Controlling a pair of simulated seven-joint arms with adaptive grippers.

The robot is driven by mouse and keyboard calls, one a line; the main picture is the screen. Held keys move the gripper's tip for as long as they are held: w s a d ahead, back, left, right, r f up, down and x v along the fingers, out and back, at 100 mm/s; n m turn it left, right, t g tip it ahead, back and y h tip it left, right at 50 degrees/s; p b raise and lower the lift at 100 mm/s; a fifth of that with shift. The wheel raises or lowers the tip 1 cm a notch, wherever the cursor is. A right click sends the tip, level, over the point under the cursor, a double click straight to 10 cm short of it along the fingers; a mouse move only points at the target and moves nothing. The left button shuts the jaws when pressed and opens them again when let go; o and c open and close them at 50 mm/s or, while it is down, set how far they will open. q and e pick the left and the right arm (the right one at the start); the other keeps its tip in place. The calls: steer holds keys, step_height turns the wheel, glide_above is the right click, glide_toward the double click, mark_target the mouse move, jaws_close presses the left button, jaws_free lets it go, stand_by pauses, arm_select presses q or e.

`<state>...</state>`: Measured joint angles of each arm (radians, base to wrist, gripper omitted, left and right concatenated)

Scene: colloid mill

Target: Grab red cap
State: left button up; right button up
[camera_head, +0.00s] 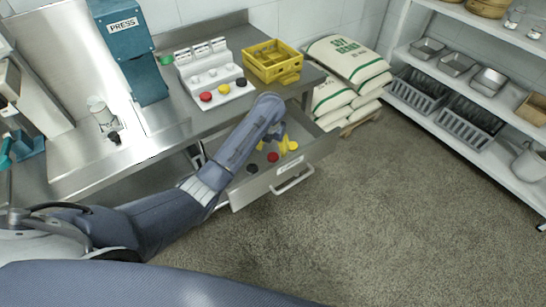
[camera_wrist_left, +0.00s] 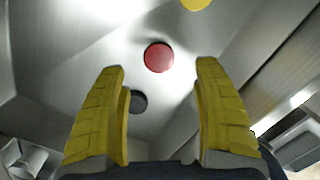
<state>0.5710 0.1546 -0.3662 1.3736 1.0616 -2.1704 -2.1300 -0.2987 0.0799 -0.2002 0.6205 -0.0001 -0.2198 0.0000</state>
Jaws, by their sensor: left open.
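A red cap (camera_head: 273,157) lies in the open metal drawer (camera_head: 241,196) below the counter. It also shows as a red disc in the left wrist view (camera_wrist_left: 159,57), beyond the fingertips and near the middle of the gap. My left gripper (camera_head: 277,147) has yellow fingers and reaches down into the drawer. In the left wrist view its fingers (camera_wrist_left: 161,62) are spread wide with nothing between the tips. A black cap (camera_head: 252,168) lies nearer the front left of the drawer and shows in the left wrist view (camera_wrist_left: 138,102). A yellow cap (camera_wrist_left: 195,4) is partly cut off at the top edge there.
Another red cap (camera_head: 206,96) sits in a white holder (camera_head: 190,77) on the counter. A yellow crate (camera_head: 271,60) stands beside it. White sacks (camera_head: 349,62) stand right of the counter.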

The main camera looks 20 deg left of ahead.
mark_target(273, 156)
arm_select(q)
steer(key=shift+w+f, duration=0.15)
steer(key=shift+f, duration=1.35)
steer(key=shift+w+f, duration=0.15)
steer(key=shift+f, duration=1.35)
steer(key=shift+c, duration=0.5)
steer(key=c, duration=0.8)
